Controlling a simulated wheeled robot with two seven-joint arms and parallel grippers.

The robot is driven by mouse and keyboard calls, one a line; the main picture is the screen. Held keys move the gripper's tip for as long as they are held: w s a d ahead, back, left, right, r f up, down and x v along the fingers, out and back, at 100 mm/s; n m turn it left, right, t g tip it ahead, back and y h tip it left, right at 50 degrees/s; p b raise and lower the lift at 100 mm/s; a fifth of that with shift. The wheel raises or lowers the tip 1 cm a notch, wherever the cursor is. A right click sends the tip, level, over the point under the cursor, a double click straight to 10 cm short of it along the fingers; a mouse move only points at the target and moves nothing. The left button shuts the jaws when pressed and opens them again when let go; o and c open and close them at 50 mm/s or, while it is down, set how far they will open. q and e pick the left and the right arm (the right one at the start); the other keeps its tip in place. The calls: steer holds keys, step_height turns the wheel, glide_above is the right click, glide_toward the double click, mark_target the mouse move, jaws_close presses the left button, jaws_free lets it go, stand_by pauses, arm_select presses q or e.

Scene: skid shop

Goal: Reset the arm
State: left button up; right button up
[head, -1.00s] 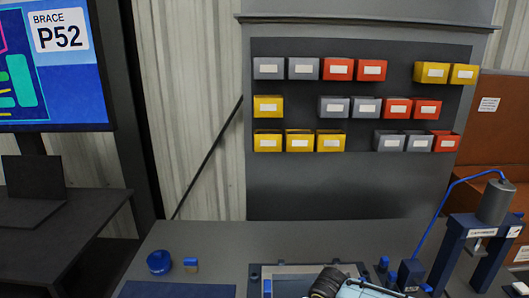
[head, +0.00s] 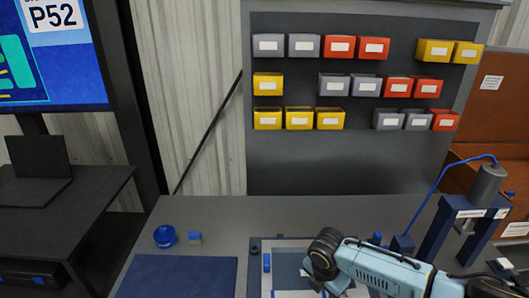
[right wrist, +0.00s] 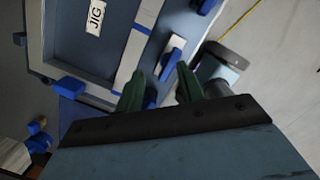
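My right arm, light blue with black joints, reaches in from the lower right in the head view over a jig fixture (head: 254,275). My right gripper (right wrist: 160,88) shows in the right wrist view with its two dark green fingers apart and nothing held between them. Beyond the fingers is a blue and white clamp-like part (right wrist: 172,60) at the edge of the fixture, which also bears a "JIG" label (right wrist: 95,15). In the head view the right fingertips are hard to make out near the bottom edge. My left gripper is not in view.
A press (head: 470,215) stands at right. Bins (head: 268,84) hang on the back panel. The bench behind the fixture is mostly clear.

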step_height(320, 180, up, 2)
steer(key=shift+s+r+p, duration=0.1)
steer(key=shift+s+p, duration=0.05)
steer(key=shift+p, duration=0.45)
